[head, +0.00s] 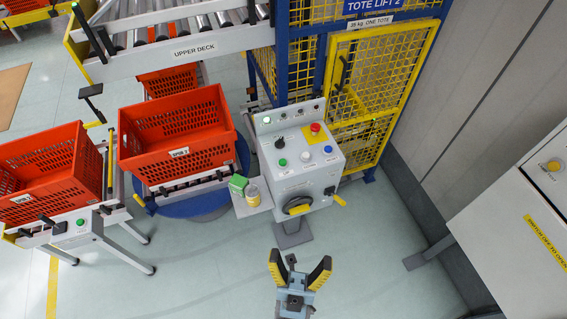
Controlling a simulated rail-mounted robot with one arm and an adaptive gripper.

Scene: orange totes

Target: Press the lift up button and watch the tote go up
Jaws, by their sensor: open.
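The control box (298,178) stands on a post in front of the lift. Its sloped face has a green button (282,162), a white button (305,157), a blue button (327,149), a red mushroom button (315,127) and a black selector; the small labels are unreadable. My gripper (299,268) is open and empty, below the box in the picture and apart from it. The tote lift (385,85) is a blue frame with yellow mesh. An orange tote (178,153) sits on a roller conveyor over a blue turntable, left of the box.
Another orange tote (52,178) rests on the left conveyor, and one shows partly under the upper deck (195,50). A side shelf (252,208) holds a green item and a yellow-topped jar. A grey cabinet (520,235) stands right. The floor around my gripper is clear.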

